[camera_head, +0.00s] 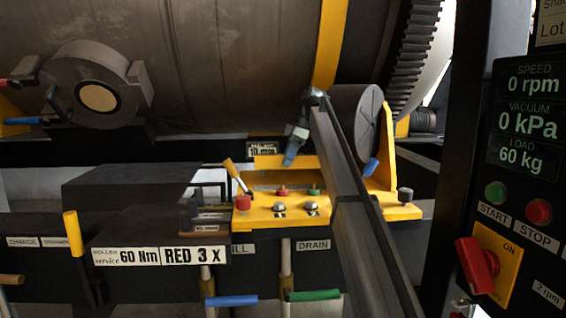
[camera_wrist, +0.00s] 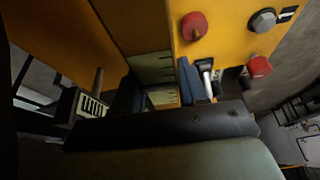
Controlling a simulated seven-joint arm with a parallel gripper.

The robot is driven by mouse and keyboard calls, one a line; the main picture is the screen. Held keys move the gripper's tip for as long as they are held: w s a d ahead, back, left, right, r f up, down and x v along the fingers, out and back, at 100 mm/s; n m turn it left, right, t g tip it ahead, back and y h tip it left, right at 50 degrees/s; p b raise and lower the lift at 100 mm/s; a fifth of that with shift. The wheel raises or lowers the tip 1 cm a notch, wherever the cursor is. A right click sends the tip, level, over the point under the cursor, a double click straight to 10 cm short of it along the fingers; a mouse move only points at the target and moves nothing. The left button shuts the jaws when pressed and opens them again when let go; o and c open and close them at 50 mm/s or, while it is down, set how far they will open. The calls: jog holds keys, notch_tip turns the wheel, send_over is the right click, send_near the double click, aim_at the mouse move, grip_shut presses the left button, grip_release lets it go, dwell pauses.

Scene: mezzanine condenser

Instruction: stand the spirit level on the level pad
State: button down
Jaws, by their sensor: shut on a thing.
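My gripper (camera_head: 291,158) hangs tilted above the back edge of the yellow control panel, blue-grey at its tip. In the wrist view its dark body crosses the lower middle, and a blue finger (camera_wrist: 187,82) points away from it. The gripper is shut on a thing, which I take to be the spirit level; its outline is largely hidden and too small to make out. A pale yellow-green ledge with dark lines (camera_wrist: 151,68) lies just beyond the fingers in the wrist view; I cannot tell whether it is the level pad.
The yellow panel (camera_head: 262,215) carries red buttons (camera_head: 243,202), a green button (camera_head: 314,190) and silver knobs. A large drum (camera_head: 200,70) fills the back. A yellow bracket (camera_head: 386,150) rises right of my arm.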

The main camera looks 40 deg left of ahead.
jog(key=shift+w+a+n, duration=0.2)
jog(key=shift+w+n, duration=0.2)
jog(key=shift+w, duration=0.2)
jog(key=shift+f, duration=2.85)
jog(key=shift+f, duration=0.6)
jog(key=c, duration=0.5)
grip_release()
jog(key=shift+r, duration=0.1)
